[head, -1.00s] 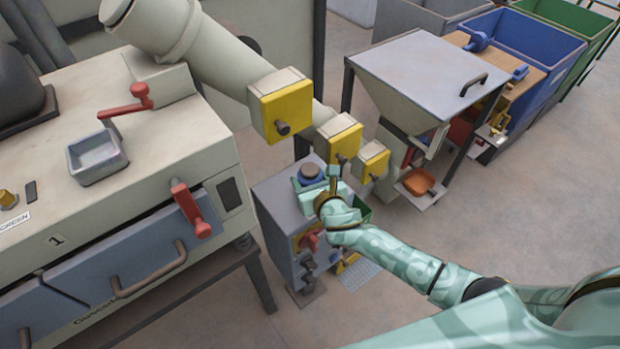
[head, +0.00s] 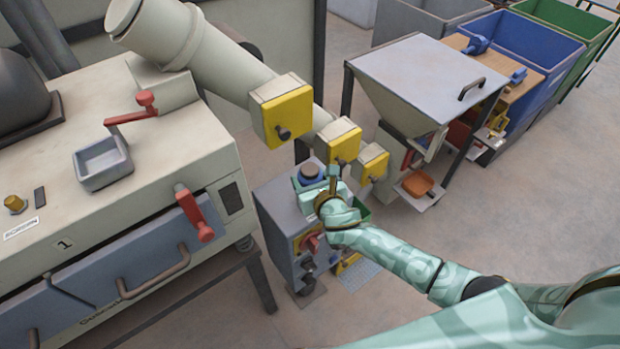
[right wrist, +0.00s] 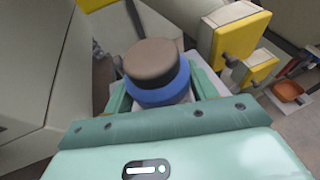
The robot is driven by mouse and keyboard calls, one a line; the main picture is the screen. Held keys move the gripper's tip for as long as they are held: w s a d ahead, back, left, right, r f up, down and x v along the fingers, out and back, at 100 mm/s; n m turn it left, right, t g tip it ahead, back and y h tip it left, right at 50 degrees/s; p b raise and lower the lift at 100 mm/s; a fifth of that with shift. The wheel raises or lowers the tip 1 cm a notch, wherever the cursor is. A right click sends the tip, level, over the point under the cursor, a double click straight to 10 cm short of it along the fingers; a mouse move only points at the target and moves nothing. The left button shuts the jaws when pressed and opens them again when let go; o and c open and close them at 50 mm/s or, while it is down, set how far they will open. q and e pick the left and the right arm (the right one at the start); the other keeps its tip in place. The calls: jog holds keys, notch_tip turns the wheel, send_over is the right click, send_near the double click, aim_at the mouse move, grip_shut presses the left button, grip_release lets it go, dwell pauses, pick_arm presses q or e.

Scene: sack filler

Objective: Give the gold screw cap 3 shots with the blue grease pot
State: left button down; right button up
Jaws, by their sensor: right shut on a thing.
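The gold screw cap (head: 15,204) stands on top of the beige machine at the far left, near a small dark block and a label. The blue grease pot (head: 310,173), with a brown-grey top, is between the fingers of my right gripper (head: 322,184). In the right wrist view the blue pot (right wrist: 158,84) sits upright between the two green fingers, which are shut on it. It is over the top of the grey cabinet; whether its base touches the cabinet top is hidden. My left gripper is not in view.
The beige machine (head: 170,135) carries a grey tray (head: 101,161), a red crank (head: 143,102) and a red lever (head: 195,214). Yellow boxes (head: 284,112) hang on the slanted pipe close behind my right gripper. The grey cabinet (head: 277,205) stands below. A hopper (head: 425,75) stands to the right.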

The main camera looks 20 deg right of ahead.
jog(key=shift+f+b, duration=0.65)
jog(key=shift+f, duration=0.2)
dwell(0.6)
jog(key=shift+r, duration=0.1)
jog(key=shift+r+p, duration=0.85)
jog(key=shift+p, duration=0.15)
jog(key=shift+f+b, duration=0.7)
jog(key=shift+f, duration=0.25)
dwell(0.4)
jog(key=shift+r, duration=0.2)
jog(key=shift+r+p, duration=0.15)
jog(key=shift+p, duration=0.2)
jog(key=shift+r+p, duration=0.6)
jog(key=shift+p, duration=0.05)
